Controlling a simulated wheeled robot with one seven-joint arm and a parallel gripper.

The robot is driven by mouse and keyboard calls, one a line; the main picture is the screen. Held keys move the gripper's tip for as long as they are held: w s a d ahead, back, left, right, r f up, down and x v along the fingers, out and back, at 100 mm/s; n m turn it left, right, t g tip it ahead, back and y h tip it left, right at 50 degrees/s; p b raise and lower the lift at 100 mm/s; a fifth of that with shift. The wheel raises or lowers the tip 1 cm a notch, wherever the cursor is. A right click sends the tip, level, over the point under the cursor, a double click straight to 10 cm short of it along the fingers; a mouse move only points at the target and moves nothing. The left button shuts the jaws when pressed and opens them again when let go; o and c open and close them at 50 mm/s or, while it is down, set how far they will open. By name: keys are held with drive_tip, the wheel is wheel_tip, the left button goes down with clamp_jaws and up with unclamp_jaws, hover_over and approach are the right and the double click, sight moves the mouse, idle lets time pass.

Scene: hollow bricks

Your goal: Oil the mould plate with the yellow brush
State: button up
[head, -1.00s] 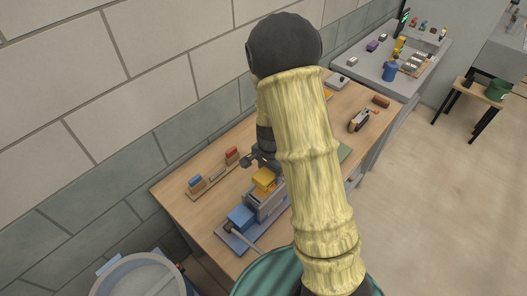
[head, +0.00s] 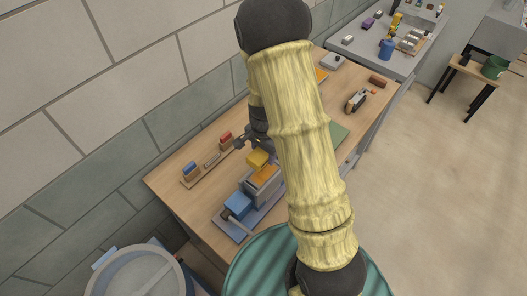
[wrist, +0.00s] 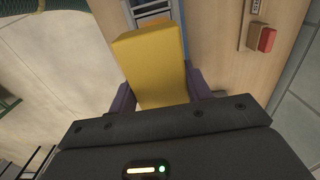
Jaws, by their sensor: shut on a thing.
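My gripper (head: 251,146) is shut on the yellow brush (head: 258,159), a blocky yellow piece. In the wrist view the yellow brush (wrist: 150,62) fills the space between my two purple fingers. In the head view it is over the grey mould box (head: 262,190) on the bench. An orange surface (head: 265,176) shows on top of the box, just below the brush; I cannot tell for certain whether this is the mould plate. The brush looks slightly above it, with a small gap. The brush's underside is hidden.
A blue block (head: 237,204) with a grey lever adjoins the mould box. A wooden rack (head: 207,163) holds a blue brush (head: 190,168) and a red brush (head: 226,139), with an open place between. A tool (head: 356,99) and a red-brown brick (head: 378,81) lie farther back.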

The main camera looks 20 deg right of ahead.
drive_tip(key=shift+f+b, duration=2.45)
drive_tip(key=shift+f, duration=1)
drive_tip(key=shift+f+b, duration=0.4)
drive_tip(key=shift+f, duration=0.2)
drive_tip(key=shift+w+d+r, duration=0.1)
drive_tip(key=shift+w+d, duration=0.15)
drive_tip(key=shift+d, duration=0.1)
drive_tip(key=shift+a, duration=0.1)
drive_tip(key=shift+s+a, duration=0.55)
drive_tip(key=shift+a, duration=0.15)
